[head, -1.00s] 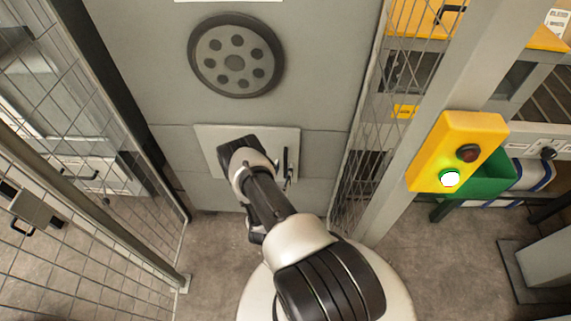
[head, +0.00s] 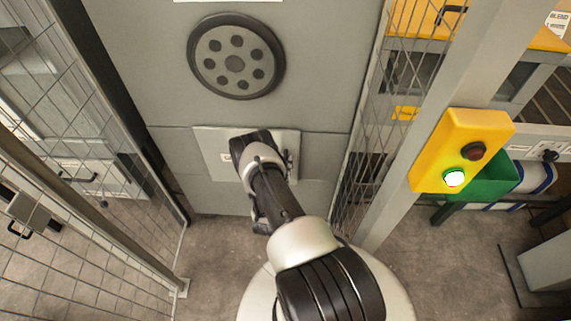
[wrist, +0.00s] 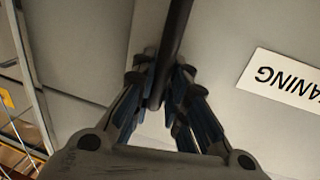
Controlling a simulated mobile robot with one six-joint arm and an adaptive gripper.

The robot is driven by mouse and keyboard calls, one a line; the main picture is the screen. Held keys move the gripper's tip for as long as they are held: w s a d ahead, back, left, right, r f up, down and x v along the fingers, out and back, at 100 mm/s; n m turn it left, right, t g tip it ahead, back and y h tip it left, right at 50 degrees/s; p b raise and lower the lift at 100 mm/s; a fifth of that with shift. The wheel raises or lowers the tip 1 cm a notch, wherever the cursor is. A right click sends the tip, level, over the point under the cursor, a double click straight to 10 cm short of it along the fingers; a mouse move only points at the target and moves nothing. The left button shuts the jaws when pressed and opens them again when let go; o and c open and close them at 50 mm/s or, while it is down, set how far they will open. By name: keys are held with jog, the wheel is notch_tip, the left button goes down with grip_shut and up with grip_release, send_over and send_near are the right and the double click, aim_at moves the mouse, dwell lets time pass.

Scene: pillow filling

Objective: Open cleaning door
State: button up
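The cleaning door (head: 210,150) is a pale square panel low on the grey machine front in the head view, and it looks closed. Its upright dark handle (head: 288,160) is on the right side, partly hidden by my arm. In the wrist view the handle (wrist: 176,35) is a dark bar running down between the two fingers of my gripper (wrist: 164,80). The fingers are close in on both sides of it and look shut on it. A white label (wrist: 285,82) reading "...ANING" is on the panel to the right. In the head view my wrist hides the fingers.
Mesh fences stand at left (head: 70,130) and right (head: 375,130). A yellow button box (head: 462,150) with a lit green-white button and a red one is on the right post. A round plate (head: 236,57) is above the door. Grey floor (head: 215,250) is clear before the machine.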

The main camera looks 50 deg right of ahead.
grip_shut()
dwell(0.3)
